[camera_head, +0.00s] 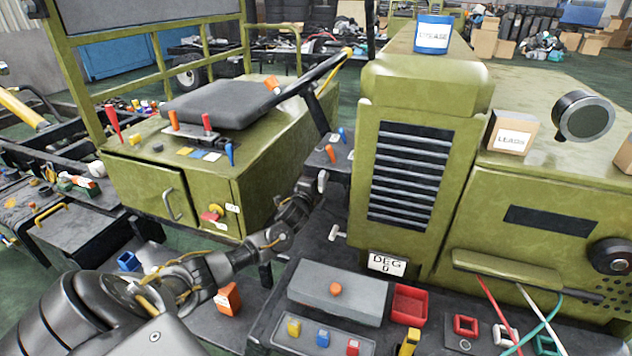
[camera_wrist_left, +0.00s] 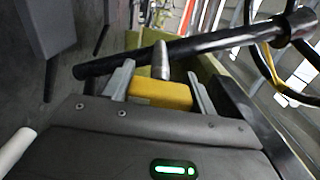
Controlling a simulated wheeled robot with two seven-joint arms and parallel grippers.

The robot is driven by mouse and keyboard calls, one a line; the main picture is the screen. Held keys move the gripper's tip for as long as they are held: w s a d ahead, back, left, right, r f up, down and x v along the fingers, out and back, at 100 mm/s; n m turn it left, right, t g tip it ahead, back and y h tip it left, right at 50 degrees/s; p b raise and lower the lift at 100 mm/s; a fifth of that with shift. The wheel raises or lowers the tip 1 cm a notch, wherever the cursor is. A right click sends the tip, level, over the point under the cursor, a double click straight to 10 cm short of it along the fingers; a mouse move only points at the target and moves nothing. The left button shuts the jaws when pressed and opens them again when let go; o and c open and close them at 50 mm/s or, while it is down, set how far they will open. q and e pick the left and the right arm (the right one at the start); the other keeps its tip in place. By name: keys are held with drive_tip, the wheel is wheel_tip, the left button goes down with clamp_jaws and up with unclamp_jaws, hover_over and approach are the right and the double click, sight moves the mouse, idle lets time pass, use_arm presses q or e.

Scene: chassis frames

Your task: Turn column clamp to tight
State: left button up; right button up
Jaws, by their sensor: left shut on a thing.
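In the left wrist view the dark column (camera_wrist_left: 225,42) crosses just beyond my fingers. My left gripper (camera_head: 321,182) is at the end of my arm, near the foot of the column. In the wrist view my left gripper (camera_wrist_left: 160,92) has its fingers on either side of a yellow block (camera_wrist_left: 160,94), which it grips. A grey metal pin (camera_wrist_left: 160,60) stands beyond the block, by the column. I cannot see any clamp marking. My right gripper is not shown.
A green housing with a dark grille (camera_head: 412,175) stands right of my gripper, with a "DEG 0" plate (camera_head: 387,264) below. A grey seat (camera_head: 222,100) and cabinet are to the left. A grey box (camera_head: 337,292) and red tray (camera_head: 409,304) lie in front.

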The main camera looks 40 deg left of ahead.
use_arm(q)
drive_tip(key=o, duration=1)
drive_tip(key=shift+b+v, duration=1)
drive_tip(key=shift+v, duration=4.4)
